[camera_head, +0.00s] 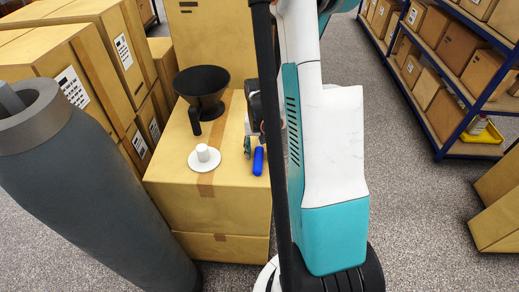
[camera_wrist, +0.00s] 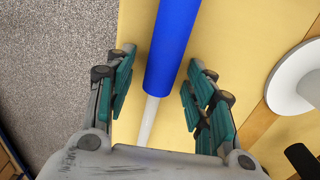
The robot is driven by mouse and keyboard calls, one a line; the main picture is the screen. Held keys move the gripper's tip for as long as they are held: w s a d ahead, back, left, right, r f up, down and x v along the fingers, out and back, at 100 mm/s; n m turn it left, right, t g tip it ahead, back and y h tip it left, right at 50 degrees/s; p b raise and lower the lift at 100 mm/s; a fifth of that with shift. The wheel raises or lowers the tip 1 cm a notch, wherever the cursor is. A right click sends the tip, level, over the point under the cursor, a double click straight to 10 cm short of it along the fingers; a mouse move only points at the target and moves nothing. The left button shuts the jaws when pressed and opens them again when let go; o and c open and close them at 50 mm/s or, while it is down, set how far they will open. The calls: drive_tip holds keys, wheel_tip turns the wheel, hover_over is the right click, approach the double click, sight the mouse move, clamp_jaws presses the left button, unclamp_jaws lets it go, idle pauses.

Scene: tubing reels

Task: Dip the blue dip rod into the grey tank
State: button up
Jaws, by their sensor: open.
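The blue dip rod (camera_head: 258,161) lies on a cardboard box, its blue end pointing toward the box's front edge. In the wrist view, the rod's blue handle (camera_wrist: 172,45) and pale thin shaft lie between the fingers of my gripper (camera_wrist: 158,84). The fingers are open, with gaps visible on both sides of the rod. In the head view my arm hides most of the gripper and the rod's far part. The grey tank (camera_head: 90,190) is a large cylinder at the left, with a lighter rim and a grey piece showing in its mouth.
The cardboard box (camera_head: 222,213) also bears a black funnel-shaped cup (camera_head: 203,88) and a white disc with a knob (camera_head: 204,158). Stacked cartons (camera_head: 75,68) stand behind the tank. Blue shelving (camera_head: 450,70) with boxes stands at the right. Grey floor between is clear.

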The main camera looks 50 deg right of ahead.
drive_tip(key=shift+r, duration=0.1)
clamp_jaws()
drive_tip(key=shift+r, duration=0.15)
